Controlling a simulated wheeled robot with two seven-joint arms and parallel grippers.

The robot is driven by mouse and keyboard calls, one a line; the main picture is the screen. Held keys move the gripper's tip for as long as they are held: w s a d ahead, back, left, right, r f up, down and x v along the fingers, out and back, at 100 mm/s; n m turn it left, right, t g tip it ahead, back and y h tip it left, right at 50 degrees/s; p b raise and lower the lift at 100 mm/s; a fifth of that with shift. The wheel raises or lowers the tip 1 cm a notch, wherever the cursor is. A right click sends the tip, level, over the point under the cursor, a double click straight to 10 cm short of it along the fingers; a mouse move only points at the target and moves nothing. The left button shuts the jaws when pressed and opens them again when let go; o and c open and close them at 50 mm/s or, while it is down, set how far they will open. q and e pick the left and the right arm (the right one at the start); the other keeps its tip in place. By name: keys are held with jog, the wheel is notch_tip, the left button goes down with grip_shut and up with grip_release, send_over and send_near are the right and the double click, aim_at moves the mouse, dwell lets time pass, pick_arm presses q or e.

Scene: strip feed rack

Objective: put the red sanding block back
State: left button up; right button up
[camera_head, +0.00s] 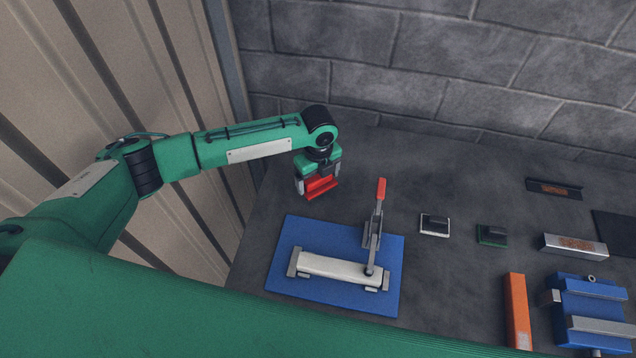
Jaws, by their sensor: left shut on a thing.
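The red sanding block (321,187) is held in my left gripper (318,183), whose fingers are shut on it. The gripper points down, and the block is over the dark bench (440,170), behind the blue mat (290,235). I cannot tell how high above the bench it is. A white-edged sanding block (434,225) and a green-edged one (491,235), both with dark tops, lie on the bench right of the mat. My right gripper does not show.
An orange bar (517,310), a blue vise (590,300), a silver block (573,246) and a dark tray (553,189) are on the right. Walls stand left and behind.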

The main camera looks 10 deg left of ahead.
aim_at(318, 186)
pick_arm(q)
notch_tip(318, 186, down, 4)
jog(key=shift+f+p, duration=0.25)
jog(key=shift+p, duration=0.3)
jog(key=o, duration=0.7)
jog(key=shift+f, duration=0.1)
jog(key=shift+r, duration=0.35)
notch_tip(318, 186, up, 11)
jog(key=b, duration=0.4)
jog(key=shift+f, duration=0.2)
jog(key=shift+r, duration=0.5)
